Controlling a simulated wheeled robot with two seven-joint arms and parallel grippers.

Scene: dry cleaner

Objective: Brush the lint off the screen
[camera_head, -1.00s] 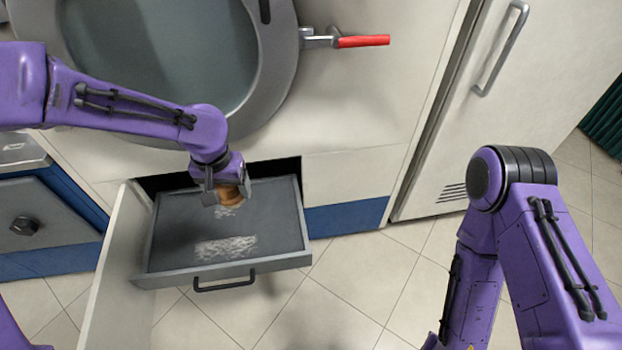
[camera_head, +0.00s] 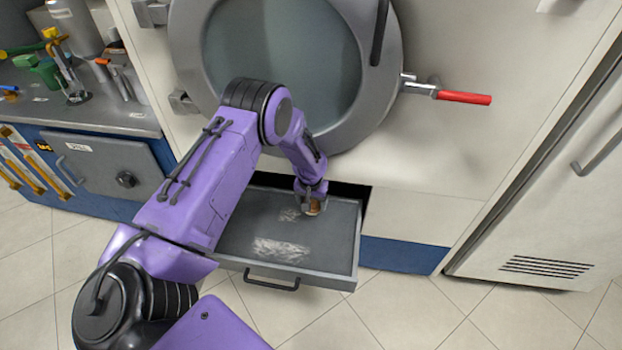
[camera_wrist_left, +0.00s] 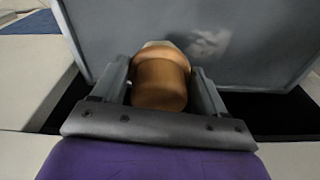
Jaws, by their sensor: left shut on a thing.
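The screen (camera_head: 330,240) is a dark grey flat panel in a pulled-out drawer with a black front handle, below the round machine door. A whitish patch of lint (camera_head: 280,250) lies near its front edge. A smaller, fainter patch (camera_head: 289,214) lies further back; a blurred pale patch also shows in the wrist view (camera_wrist_left: 207,42). My left gripper (camera_head: 312,200) is over the back right part of the screen, shut on a brush (camera_wrist_left: 160,82) with a rounded orange-brown wooden handle. The brush's lower end is mostly hidden, so contact with the screen is unclear. My right gripper is out of view.
The round grey machine door (camera_head: 285,60) and its red-handled lever (camera_head: 463,97) are above the drawer. A cluttered counter (camera_head: 75,110) stands at the left. A white cabinet (camera_head: 560,190) stands at the right. The tiled floor in front is clear.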

